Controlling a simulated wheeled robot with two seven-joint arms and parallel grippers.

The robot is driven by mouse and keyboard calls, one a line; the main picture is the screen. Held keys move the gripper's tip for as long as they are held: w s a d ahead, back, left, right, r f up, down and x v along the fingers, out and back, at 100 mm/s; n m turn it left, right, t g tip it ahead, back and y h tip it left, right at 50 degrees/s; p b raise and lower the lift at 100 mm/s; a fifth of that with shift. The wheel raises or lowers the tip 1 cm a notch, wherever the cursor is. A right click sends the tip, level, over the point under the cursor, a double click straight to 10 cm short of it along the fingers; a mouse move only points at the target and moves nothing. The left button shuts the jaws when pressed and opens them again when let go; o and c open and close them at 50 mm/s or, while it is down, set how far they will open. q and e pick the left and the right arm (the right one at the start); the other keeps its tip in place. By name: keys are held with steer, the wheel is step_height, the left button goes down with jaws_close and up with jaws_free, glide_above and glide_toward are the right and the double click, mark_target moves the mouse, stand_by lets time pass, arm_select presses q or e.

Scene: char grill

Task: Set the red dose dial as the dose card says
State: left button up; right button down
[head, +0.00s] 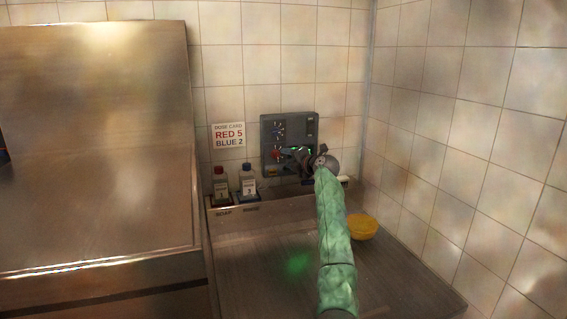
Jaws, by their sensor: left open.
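The dose card (228,136) on the tiled wall reads "RED 5" and "BLUE 2". A grey dosing panel (304,128) is mounted on the wall to its right. The red dose dial (276,155) is low on the panel's left side, with a blue dial (278,131) above it. Their settings are too small to read. My left gripper (287,151) is open in front of the panel, with its fingertips close to the right of the red dial. I cannot tell whether they touch it. The gripper and wrist hide part of the panel's lower right. My right gripper is out of view.
A red-capped bottle (220,186) and a blue-capped bottle (248,183) stand below the card at the sink's back edge. A yellow bowl (362,227) sits at right. A large metal hood (95,140) blocks the left. A tiled wall closes the right.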

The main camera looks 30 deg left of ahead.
arm_select(q)
steer(key=shift+v, duration=1.05)
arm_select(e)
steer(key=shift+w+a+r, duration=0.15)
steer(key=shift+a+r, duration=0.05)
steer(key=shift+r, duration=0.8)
